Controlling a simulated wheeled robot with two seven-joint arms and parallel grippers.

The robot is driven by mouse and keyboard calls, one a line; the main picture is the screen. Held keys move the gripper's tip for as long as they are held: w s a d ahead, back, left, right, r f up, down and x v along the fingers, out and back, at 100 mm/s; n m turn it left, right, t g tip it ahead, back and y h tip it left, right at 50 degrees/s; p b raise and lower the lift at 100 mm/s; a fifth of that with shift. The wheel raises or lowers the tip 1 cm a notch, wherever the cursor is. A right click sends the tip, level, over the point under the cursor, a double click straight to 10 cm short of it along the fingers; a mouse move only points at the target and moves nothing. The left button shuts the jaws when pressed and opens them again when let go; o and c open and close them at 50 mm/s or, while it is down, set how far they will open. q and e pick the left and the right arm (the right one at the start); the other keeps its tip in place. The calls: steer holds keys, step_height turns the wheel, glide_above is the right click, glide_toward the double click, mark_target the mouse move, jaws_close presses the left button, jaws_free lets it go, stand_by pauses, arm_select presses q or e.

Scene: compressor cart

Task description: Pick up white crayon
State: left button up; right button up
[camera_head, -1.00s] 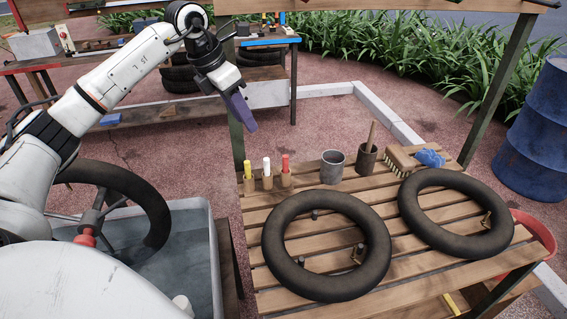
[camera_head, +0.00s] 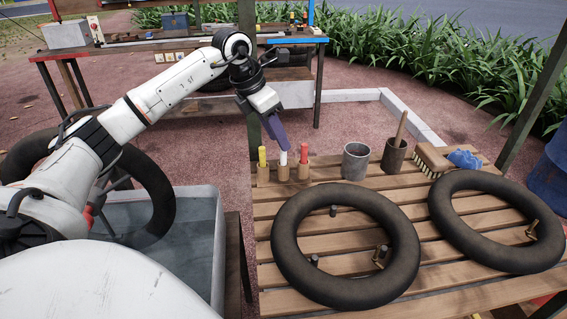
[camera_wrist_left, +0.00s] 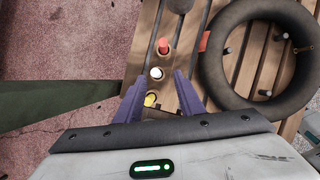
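The white crayon (camera_head: 283,158) stands upright in a small wooden holder on the slatted table, between a yellow crayon (camera_head: 262,156) and a red crayon (camera_head: 304,153). In the left wrist view the white crayon (camera_wrist_left: 156,73) shows end-on, just beyond my fingertips, with the yellow crayon (camera_wrist_left: 150,100) between the fingers and the red crayon (camera_wrist_left: 164,46) farther off. My left gripper (camera_head: 283,146) is open and empty, pointing down above the crayons; it also shows in the left wrist view (camera_wrist_left: 159,80). My right gripper is out of view.
A grey metal cup (camera_head: 356,162), a pot with a wooden handle (camera_head: 394,155) and a brush (camera_head: 433,160) with a blue cloth stand along the table's back. Two black inner tubes, one at the front (camera_head: 290,255), lie on the slats. A water tub (camera_head: 205,215) is at left.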

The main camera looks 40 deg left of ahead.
mark_target(283, 162)
arm_select(q)
steer(key=x, duration=0.6)
steer(key=shift+w+a+f, duration=0.15)
steer(key=shift+a+f, duration=0.1)
steer(key=shift+a, duration=0.1)
jaws_close()
